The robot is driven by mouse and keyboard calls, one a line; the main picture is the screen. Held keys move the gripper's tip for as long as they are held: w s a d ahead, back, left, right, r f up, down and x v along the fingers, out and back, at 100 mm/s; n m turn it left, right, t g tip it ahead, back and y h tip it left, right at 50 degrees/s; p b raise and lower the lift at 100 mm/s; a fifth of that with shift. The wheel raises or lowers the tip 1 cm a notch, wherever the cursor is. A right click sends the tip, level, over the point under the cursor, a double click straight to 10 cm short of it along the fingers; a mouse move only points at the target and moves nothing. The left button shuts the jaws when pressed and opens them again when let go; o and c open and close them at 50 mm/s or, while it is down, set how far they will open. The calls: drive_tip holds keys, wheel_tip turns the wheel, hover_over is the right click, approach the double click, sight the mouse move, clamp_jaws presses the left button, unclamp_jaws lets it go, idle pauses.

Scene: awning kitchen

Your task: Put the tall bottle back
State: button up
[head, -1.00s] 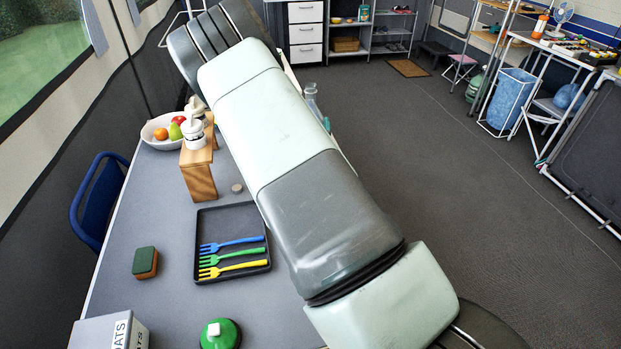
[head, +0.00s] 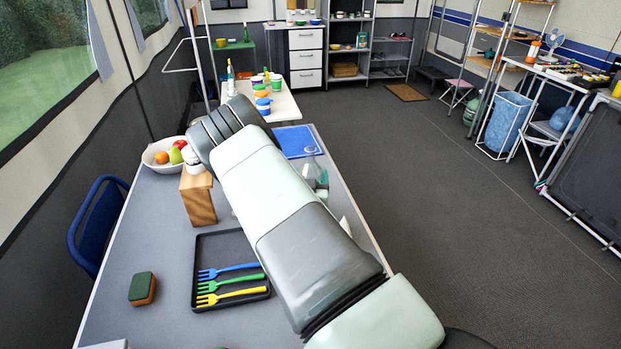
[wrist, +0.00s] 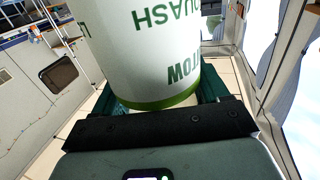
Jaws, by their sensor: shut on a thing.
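A white bottle with green lettering and a green band (wrist: 140,50) fills the upper middle of the wrist view. The lettering, including "SQUASH", appears upside down. My gripper (wrist: 163,92) is shut on it, with teal fingers on either side of its lower visible part. In the head view my arm crosses the grey table (head: 165,235) and its wrist hides the gripper and the held bottle. I cannot tell how high the bottle is above the table.
Near my arm are a wooden block (head: 197,197), a fruit bowl (head: 154,160), a clear glass bottle (head: 312,172) and a blue mat (head: 291,141). A black tray (head: 205,299) holds forks; a sponge (head: 142,288) lies left. A white table (head: 284,106) behind holds cups and a bottle.

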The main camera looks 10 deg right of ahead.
drive_tip(key=o, duration=1.2)
drive_tip(key=shift+f, duration=0.1)
